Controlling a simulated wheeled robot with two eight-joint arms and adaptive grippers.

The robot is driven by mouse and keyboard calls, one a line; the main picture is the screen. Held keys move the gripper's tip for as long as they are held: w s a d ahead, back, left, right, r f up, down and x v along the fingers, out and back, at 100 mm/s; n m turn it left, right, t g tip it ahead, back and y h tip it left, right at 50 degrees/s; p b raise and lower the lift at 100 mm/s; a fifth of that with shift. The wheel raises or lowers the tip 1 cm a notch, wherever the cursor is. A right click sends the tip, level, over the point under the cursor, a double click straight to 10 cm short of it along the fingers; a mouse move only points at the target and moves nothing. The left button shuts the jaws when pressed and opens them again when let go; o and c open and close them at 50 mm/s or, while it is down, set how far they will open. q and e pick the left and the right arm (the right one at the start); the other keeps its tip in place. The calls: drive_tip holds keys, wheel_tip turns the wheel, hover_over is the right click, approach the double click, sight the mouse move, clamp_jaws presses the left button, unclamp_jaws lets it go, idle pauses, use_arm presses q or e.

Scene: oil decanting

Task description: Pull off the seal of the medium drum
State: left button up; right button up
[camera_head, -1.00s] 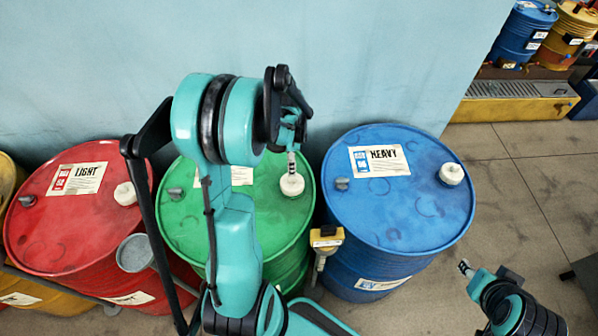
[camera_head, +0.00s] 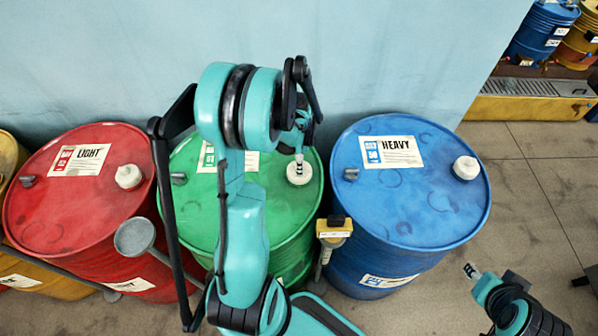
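The green drum (camera_head: 282,222) stands between the red and blue drums; my arm hides part of its lid and its label's text. Its white seal (camera_head: 299,175) sits at the right of the lid. My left gripper (camera_head: 299,158) points down at this seal, with a striped fingertip at its top. I cannot tell whether it grips the seal or just touches it. My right gripper (camera_head: 471,271) is low at the right, in front of the blue drum and away from the green one. Its finger opening is unclear.
The red drum (camera_head: 65,215) reads LIGHT and the blue drum (camera_head: 400,210) reads HEAVY; each has a white seal. A grey funnel-like tool (camera_head: 135,237) and a yellow device (camera_head: 334,232) are in front. A wall (camera_head: 400,50) stands behind. Floor at right is open.

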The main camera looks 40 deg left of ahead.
use_arm(q)
clamp_jaws()
drive_tip(key=shift+r, duration=0.1)
idle(0.3)
